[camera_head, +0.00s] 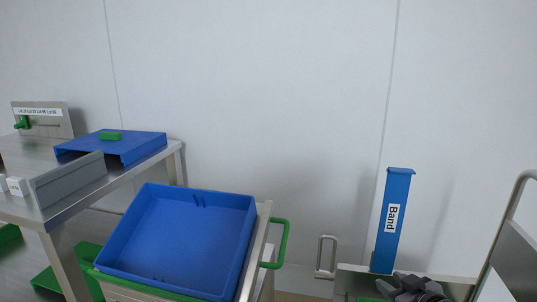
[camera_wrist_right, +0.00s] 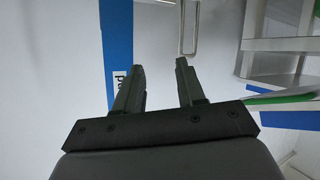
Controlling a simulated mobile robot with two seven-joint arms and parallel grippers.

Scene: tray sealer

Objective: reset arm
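My right gripper (camera_head: 408,287) shows at the bottom right of the head view, in front of the foot of a blue post labelled "Band" (camera_head: 397,195). In the right wrist view the right gripper's two fingers (camera_wrist_right: 160,85) are apart with nothing between them. The blue post (camera_wrist_right: 117,50) stands behind the left finger in that view. My left gripper is not in the head view.
An empty blue tray (camera_head: 180,240) sits tilted on a cart with a green handle (camera_head: 281,243). A metal rail (camera_head: 510,210) rises at far right.

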